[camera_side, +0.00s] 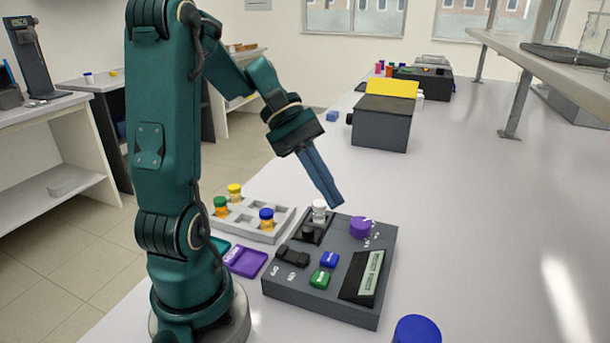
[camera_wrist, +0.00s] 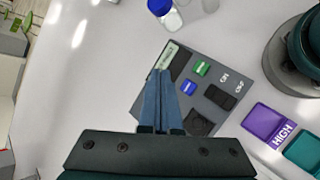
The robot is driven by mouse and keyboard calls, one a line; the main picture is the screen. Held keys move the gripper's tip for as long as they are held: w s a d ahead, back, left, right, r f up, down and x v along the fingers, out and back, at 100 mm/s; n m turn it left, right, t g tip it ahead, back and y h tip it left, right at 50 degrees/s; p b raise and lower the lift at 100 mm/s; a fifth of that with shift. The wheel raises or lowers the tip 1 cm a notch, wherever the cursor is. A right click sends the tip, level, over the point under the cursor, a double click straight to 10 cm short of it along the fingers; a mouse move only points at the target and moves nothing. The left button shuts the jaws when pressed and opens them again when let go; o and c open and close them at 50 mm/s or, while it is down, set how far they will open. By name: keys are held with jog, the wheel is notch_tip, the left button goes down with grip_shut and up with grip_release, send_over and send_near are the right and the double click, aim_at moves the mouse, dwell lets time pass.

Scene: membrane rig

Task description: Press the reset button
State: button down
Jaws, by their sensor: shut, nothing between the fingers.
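A dark grey control box (camera_side: 312,298) stands on the bench. It bears a blue button (camera_side: 329,260) and a green button (camera_side: 320,278), both with white lettering too small to read, so I cannot tell which is reset. In the wrist view the blue button (camera_wrist: 188,88) and green button (camera_wrist: 202,68) lie to the right of my fingers. My gripper (camera_side: 338,203) is shut and empty, apart from the buttons, above the box's far part near the purple knob (camera_side: 360,228). In the wrist view my fingers (camera_wrist: 160,74) hide part of the box.
The box also has a black rocker switch (camera_side: 292,256), a display (camera_side: 369,272) and a white-capped vial (camera_side: 319,209) in a black holder. A vial rack (camera_side: 270,236) and purple tray (camera_side: 246,262) lie to the left. A blue-capped jar (camera_side: 417,330) stands at the front.

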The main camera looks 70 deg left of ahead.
aim_at(326, 253)
jog(key=shift+f, duration=0.1)
jog(key=shift+f, duration=4.35)
jog(key=shift+f, duration=0.15)
jog(key=shift+f, duration=0.25)
jog(key=shift+f, duration=0.45)
jog(key=shift+r, duration=0.9)
